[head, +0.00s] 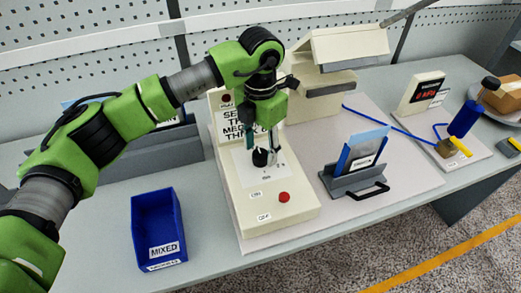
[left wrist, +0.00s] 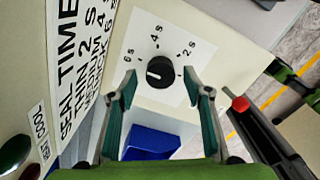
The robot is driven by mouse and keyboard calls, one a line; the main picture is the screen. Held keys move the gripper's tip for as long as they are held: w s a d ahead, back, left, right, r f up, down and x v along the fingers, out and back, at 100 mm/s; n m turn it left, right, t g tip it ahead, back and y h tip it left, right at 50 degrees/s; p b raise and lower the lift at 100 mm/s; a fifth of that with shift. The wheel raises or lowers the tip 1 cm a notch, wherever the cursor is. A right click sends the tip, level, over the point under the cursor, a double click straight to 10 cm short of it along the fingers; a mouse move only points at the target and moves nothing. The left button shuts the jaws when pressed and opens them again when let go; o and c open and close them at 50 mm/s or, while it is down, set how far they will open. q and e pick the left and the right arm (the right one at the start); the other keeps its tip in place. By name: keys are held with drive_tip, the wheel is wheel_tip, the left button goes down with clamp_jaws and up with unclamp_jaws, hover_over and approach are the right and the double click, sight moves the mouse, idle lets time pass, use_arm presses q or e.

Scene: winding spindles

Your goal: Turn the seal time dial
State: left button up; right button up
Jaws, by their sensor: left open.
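The seal time dial is a round black knob (left wrist: 160,72) on a white plate marked 6 s, 4 s and 2 s. Its white mark points to the left in the left wrist view, on the 6 s side. In the head view the dial (head: 261,157) sits on top of the cream sealer (head: 290,212). My left gripper (head: 263,148) is open above the dial. In the left wrist view its fingers (left wrist: 160,82) are on either side of the knob with gaps showing. A sign (left wrist: 75,65) reads SEAL TIME, THIN 2 s; its lower lines are partly hard to read.
A red button (head: 284,197) is at the sealer's front. A blue MIXED bin (head: 159,230) stands to the left. A grey stand with a blue pouch (head: 362,150) is to the right. Further right are a display (head: 420,92) and a blue-handled tool (head: 463,119).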

sight(261, 153)
use_arm(q)
wheel_tip(261, 153, up, 11)
drive_tip(key=shift+f, duration=0.2)
idle(0.4)
